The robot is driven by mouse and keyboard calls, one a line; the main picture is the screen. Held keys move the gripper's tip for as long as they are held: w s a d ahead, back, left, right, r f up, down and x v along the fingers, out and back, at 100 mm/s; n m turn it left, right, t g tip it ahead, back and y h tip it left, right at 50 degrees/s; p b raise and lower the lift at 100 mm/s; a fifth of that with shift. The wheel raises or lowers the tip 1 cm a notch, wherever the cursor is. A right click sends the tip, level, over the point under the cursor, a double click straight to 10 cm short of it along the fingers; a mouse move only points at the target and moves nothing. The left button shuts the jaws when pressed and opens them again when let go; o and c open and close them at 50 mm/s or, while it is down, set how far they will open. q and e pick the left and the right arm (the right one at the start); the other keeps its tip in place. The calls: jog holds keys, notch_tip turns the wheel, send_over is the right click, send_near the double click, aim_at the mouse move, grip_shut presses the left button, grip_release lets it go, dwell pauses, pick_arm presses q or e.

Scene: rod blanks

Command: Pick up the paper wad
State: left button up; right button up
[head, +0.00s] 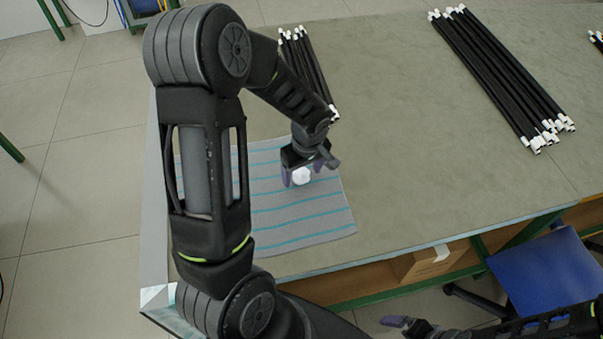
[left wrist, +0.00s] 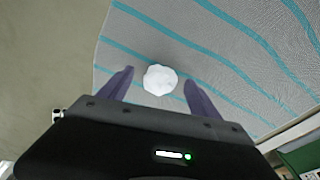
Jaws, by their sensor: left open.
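The paper wad (head: 301,175) is a small white crumpled ball on a grey cloth with blue stripes (head: 300,220). My left gripper (head: 302,178) is over the cloth, with its purple fingers apart on either side of the wad. In the left wrist view the wad (left wrist: 160,80) shows just beyond and between the fingertips of the left gripper (left wrist: 158,82), with a gap on both sides. My right gripper (head: 408,323) shows at the bottom edge, away from the table; its jaw state is unclear.
A bundle of black rods with white ends (head: 500,75) lies at the right of the table (head: 420,150). Another bundle (head: 308,65) lies behind my left arm. A blue chair (head: 550,275) and a cardboard box (head: 430,262) are by the front edge. The table's middle is clear.

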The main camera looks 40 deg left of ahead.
aim_at(303, 171)
dwell(0.6)
pick_arm(q)
jog(key=c, duration=1.4)
notch_tip(303, 171, up, 10)
jog(key=shift+b, duration=0.5)
